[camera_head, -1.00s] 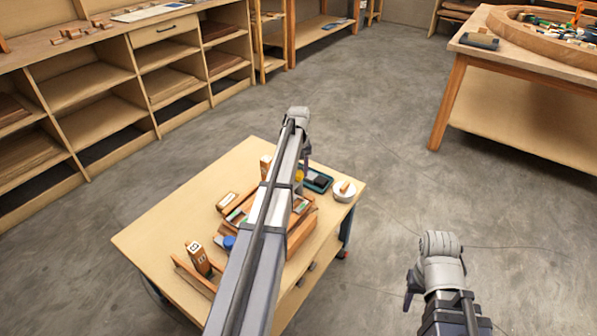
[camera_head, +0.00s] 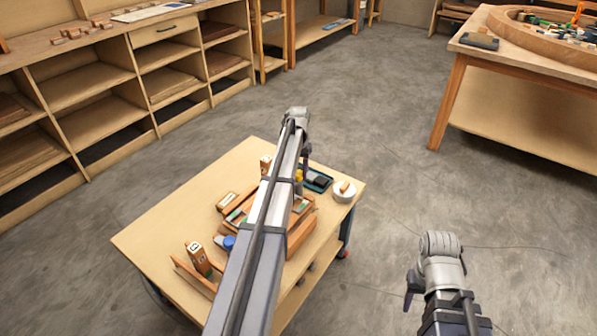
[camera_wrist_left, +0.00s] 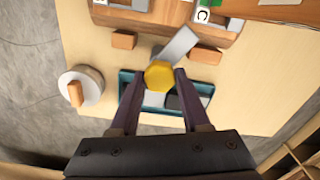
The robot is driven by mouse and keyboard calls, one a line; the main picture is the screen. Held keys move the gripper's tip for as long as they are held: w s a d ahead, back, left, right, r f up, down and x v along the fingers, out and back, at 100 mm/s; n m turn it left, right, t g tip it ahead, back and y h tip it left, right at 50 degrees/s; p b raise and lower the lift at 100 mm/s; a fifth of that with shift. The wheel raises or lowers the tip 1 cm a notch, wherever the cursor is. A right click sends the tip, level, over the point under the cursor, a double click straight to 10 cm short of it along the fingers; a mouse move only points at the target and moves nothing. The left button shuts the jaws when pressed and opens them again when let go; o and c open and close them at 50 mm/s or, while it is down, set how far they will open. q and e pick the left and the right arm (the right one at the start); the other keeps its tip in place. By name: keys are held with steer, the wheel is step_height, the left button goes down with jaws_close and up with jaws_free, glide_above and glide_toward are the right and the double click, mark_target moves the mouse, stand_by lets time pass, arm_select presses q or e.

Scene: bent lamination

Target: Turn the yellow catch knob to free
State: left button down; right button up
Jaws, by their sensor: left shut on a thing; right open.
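The yellow catch knob (camera_wrist_left: 159,74) is between the fingertips of my left gripper (camera_wrist_left: 160,78) in the left wrist view, with its faceted top showing. A flat grey metal piece (camera_wrist_left: 181,45) lies right beside the knob, toward a wooden block. In the head view the knob (camera_head: 298,176) shows as a small yellow spot beside my left arm, which hides most of the gripper and part of the work. My left gripper is shut on the knob. My right gripper (camera_head: 409,290) is open, off the table to the right, over the floor.
A dark teal tray (camera_head: 325,187) lies under and beyond the knob on the small table (camera_head: 150,236). A white round container (camera_head: 344,196) with a wooden piece stands at the table's right corner. Lettered wooden blocks (camera_head: 198,258) stand nearby. The table's left part is clear.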

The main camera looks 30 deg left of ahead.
mark_target(298, 173)
arm_select(q)
steer(key=m, duration=0.6)
steer(key=shift+m, duration=0.3)
steer(key=m, duration=0.5)
steer(key=shift+m, duration=0.4)
steer(key=shift+c, duration=1.8)
jaws_free()
steer(key=shift+r, duration=0.15)
step_height(298, 173, up, 8)
steer(key=p, duration=0.8)
steer(key=shift+f, duration=0.2)
